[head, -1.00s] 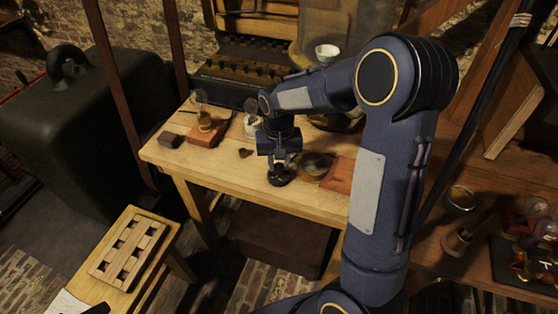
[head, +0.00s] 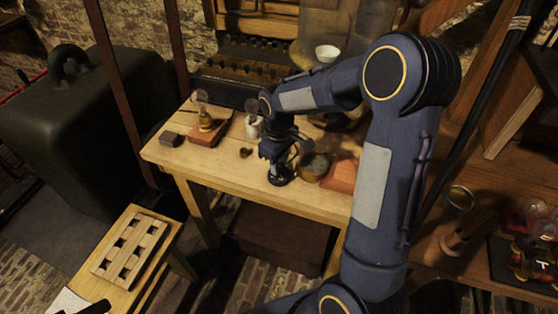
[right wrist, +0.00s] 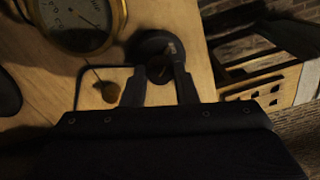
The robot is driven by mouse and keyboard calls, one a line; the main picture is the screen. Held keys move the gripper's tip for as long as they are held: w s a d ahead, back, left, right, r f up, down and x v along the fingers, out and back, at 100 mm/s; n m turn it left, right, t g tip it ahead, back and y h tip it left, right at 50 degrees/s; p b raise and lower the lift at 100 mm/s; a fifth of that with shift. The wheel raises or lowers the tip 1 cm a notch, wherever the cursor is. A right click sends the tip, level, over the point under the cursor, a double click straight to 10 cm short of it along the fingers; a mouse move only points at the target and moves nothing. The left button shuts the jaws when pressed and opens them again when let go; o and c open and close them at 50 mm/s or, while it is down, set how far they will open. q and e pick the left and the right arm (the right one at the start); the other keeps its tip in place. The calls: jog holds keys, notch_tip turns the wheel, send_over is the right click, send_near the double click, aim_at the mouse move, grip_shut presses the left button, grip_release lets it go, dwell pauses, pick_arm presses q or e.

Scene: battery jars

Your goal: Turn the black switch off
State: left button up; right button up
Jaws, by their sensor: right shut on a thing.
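The black switch (head: 281,179) is a small round black base near the front edge of the wooden table. It also shows in the right wrist view (right wrist: 150,42), with a thin lever at its middle. My right gripper (head: 283,166) is directly over the switch, its fingers reaching down to it. In the right wrist view, the two fingers (right wrist: 162,76) stand on either side of the lever, shut on it. The fingers and dim light partly hide the lever, so its exact position is hard to read. My left gripper does not show.
A round brass-rimmed gauge (right wrist: 80,22) stands close beside the switch. A red-brown block (head: 341,176) lies right of the gauge. A bulb on a wooden base (head: 206,128), a white jar (head: 252,127) and a dark block (head: 170,139) stand to the left.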

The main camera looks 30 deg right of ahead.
jog(key=shift+n, duration=0.5)
jog(key=o, duration=1)
notch_tip(320, 180, up, 8)
jog(key=shift+f, duration=0.1)
dwell(0.4)
